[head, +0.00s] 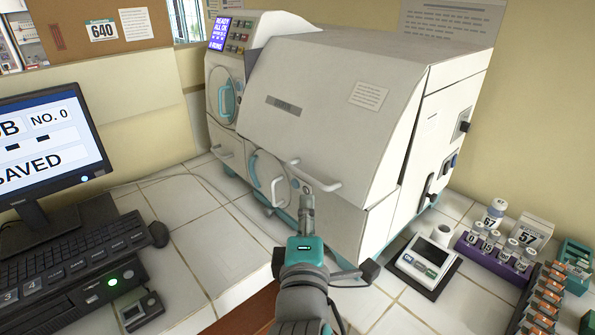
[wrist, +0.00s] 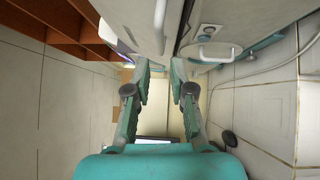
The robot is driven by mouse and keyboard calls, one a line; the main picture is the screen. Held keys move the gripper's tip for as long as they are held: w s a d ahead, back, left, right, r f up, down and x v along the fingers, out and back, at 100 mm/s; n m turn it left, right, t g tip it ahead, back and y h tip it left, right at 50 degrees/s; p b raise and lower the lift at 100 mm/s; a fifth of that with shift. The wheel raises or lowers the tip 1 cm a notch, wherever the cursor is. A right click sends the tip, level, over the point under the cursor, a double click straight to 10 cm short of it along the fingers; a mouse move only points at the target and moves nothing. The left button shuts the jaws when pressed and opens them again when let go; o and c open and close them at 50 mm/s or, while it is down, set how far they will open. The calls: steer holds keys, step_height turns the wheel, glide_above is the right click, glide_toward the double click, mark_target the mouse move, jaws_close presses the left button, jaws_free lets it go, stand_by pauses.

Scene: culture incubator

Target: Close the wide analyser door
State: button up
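The analyser is a large white machine, and its wide door (head: 325,95) is the broad sloping front panel with a small label. A dark, narrow gap shows along the door's right edge, so it looks slightly ajar. A white bar handle (head: 313,175) sits at the door's lower edge. My gripper (head: 307,198) is just below and in front of this handle, close to the lower front. In the wrist view my gripper (wrist: 160,72) has its two fingers apart with nothing between them. White machine surfaces fill the top of that view; whether a finger touches them I cannot tell.
A smaller round-windowed door (head: 224,98) is at the analyser's left. A monitor (head: 50,150) and keyboard (head: 75,248) stand left. A small scale (head: 424,262) and a purple vial rack (head: 495,256) stand right. Tiled counter (head: 205,235) is clear left of my arm.

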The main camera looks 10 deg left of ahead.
mark_target(309, 178)
steer(key=w, duration=0.6)
steer(key=w+a, duration=0.1)
steer(key=w, duration=0.2)
steer(key=shift+w+a+r, duration=0.1)
steer(key=shift+w+r, duration=0.15)
steer(key=shift+w, duration=0.15)
jaws_close()
